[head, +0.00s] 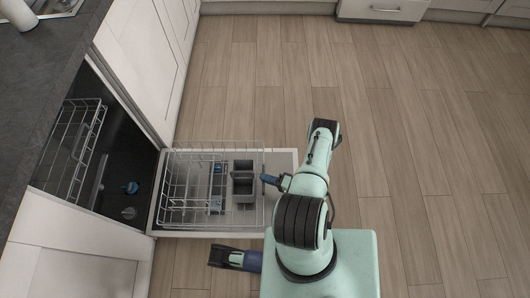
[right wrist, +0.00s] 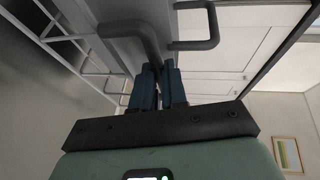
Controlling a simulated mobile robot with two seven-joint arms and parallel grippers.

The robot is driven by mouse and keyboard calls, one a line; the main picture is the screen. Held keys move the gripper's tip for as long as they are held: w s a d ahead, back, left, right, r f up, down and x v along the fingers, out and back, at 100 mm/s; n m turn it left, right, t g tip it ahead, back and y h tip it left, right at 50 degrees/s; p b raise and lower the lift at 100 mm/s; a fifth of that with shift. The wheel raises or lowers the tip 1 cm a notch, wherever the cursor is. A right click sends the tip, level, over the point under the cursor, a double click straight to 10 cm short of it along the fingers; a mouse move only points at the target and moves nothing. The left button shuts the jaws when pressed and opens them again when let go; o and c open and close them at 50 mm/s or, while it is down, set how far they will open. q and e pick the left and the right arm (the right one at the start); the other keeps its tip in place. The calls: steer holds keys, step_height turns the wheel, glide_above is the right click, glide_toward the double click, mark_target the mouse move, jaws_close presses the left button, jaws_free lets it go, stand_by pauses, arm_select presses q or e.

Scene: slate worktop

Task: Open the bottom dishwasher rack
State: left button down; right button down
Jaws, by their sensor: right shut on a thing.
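The dishwasher door (head: 285,160) is folded down flat. The bottom rack (head: 190,150), a wire basket, stands out of the tub over the door, with a grey cutlery basket (head: 243,183) inside it. My right gripper (head: 268,180) is at the rack's outer side, its blue fingers pointing toward it. In the right wrist view, its fingers (right wrist: 160,70) are closed at a thick grey bar (right wrist: 140,35), beside pale rack wires (right wrist: 62,38). The exact grip is partly hidden.
An upper rack (head: 75,150) sits inside the dark tub, with a blue part (head: 130,187) on the tub's inside. White cabinets (head: 150,50) and the slate worktop (head: 40,90) run along the left. The wooden floor (head: 430,130) is clear to the right.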

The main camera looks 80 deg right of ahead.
steer(key=c, duration=1.2)
jaws_free()
